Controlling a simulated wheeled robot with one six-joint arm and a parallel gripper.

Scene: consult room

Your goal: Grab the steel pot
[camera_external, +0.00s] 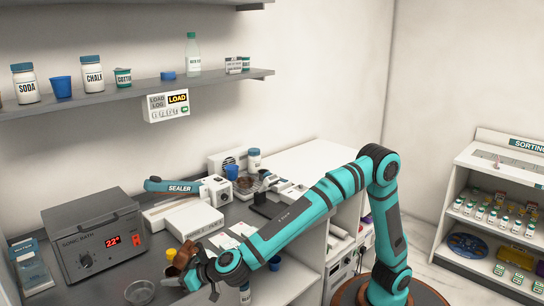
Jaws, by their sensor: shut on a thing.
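My gripper (187,268) is at the front of the grey counter, at the end of the teal arm that reaches in from the right. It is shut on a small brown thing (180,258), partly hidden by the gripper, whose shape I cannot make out. A shallow round grey dish (140,292) with a metallic look stands on the counter to the left of my gripper, apart from it. It may be the steel pot; I cannot tell for sure.
The sonic bath (93,240) stands at the left. A small yellow cup (171,254) is close to my gripper. A white box (192,220) and the sealer (172,186) lie behind. A shelf (120,91) hangs above.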

